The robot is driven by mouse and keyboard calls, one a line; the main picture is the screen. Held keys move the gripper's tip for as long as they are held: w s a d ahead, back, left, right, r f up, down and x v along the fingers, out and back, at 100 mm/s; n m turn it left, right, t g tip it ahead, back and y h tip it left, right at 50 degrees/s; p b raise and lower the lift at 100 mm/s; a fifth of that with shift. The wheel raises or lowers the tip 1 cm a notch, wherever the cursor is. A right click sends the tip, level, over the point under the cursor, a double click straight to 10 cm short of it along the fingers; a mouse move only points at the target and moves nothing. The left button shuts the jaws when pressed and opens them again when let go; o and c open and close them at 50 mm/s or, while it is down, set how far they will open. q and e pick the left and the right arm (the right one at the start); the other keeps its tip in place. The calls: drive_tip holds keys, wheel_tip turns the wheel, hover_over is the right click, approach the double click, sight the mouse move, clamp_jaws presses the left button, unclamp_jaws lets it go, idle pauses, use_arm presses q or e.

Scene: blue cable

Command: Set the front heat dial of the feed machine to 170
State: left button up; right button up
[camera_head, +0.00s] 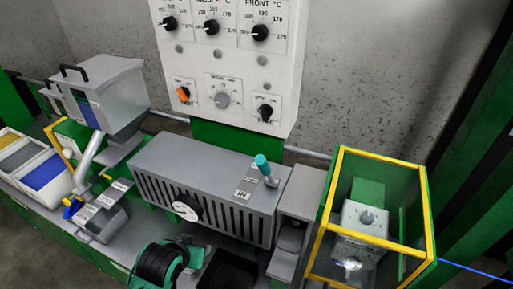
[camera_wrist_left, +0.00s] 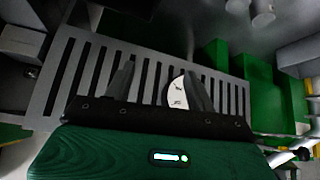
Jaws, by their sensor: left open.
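The front heat dial (camera_head: 260,32) is a black knob under the label "FRONT °C", at the upper right of the white control panel (camera_head: 285,107). Its white pointer faces left, away from the "170" mark at the upper right. No gripper shows at the dial in the head view. In the left wrist view my left gripper (camera_wrist_left: 160,88) is open and empty, its two dark fingers apart. It faces the grey slotted housing (camera_wrist_left: 70,75), with the white round gauge (camera_wrist_left: 177,95) behind the right finger. My right gripper is not in view.
Two more heat dials (camera_head: 211,27) (camera_head: 170,23) sit left of the front one. Lower knobs include an orange one (camera_head: 183,93). A teal-topped lever (camera_head: 262,163) rises from the slotted housing (camera_head: 150,165) below the panel. A yellow-framed glass box (camera_head: 385,205) stands at right, a hopper (camera_head: 115,95) at left.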

use_arm(q)
drive_tip(key=w+d+r+t+h, duration=0.1)
drive_tip(key=w+d+r+t, duration=0.25)
drive_tip(key=w+r, duration=0.8)
drive_tip(key=m+t+h, duration=0.2)
drive_tip(key=t+h, duration=0.2)
drive_tip(key=t, duration=0.2)
approach(258, 35)
drive_tip(key=p+x, duration=0.4)
drive_tip(key=x, duration=0.3)
drive_tip(key=shift+w+d+r+p, duration=0.15)
drive_tip(key=shift+w+p, duration=0.2)
drive_tip(key=shift+x, duration=0.75)
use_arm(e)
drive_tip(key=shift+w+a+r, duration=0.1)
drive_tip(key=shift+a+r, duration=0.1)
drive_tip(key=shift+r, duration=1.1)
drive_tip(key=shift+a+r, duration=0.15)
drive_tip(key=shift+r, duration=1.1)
use_arm(q)
drive_tip(key=shift+m, duration=0.3)
drive_tip(key=c, duration=1)
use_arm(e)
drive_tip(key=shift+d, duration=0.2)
